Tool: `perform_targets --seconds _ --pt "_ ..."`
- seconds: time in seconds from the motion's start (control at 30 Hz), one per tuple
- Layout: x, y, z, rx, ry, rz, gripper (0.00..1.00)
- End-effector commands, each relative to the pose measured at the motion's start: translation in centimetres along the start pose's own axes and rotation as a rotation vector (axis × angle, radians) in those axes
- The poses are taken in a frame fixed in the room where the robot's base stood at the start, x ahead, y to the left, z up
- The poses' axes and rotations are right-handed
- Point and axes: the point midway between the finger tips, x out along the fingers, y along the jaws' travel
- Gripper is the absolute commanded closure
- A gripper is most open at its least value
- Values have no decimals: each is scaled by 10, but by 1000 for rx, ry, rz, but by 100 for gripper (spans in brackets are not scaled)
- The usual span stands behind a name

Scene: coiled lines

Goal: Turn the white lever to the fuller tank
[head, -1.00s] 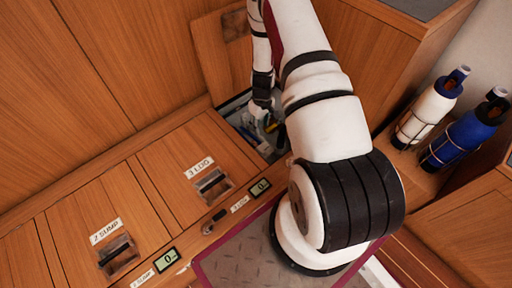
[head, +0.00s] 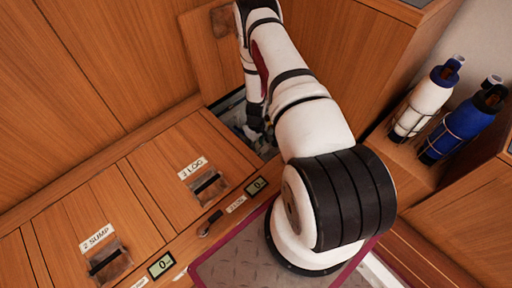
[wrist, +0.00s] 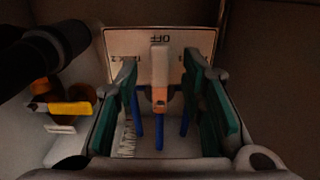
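The white lever (wrist: 159,62) shows in the wrist view, in front of a pale plate (wrist: 120,42) whose "OFF" mark appears upside down. An orange part sits at the lever's lower end. My gripper (wrist: 163,85) is open, its green-padded fingers on either side of the lever with gaps showing. Other plate lettering is partly hidden by the fingers and cannot be read surely. Blue pipes (wrist: 158,130) run below the lever. In the head view my gripper (head: 255,130) reaches down into the open floor compartment (head: 232,110); the lever is hidden there.
A dark cylindrical part (wrist: 40,55) and a yellow-orange object (wrist: 70,108) lie left in the wrist view. Closed hatches labelled LOG (head: 193,167) and SUMP (head: 97,237) lie left of the opening. A wooden panel (head: 208,60) leans behind it. Bottles (head: 428,100) stand at right.

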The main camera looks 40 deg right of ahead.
Motion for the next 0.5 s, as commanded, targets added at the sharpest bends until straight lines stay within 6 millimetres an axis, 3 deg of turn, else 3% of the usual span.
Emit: perform_targets --seconds 0.13,0.43,0.5 --pt "10 0 0 0 -1 0 63" --pt "11 0 0 0 0 0 63" --pt "11 0 0 0 0 0 77"
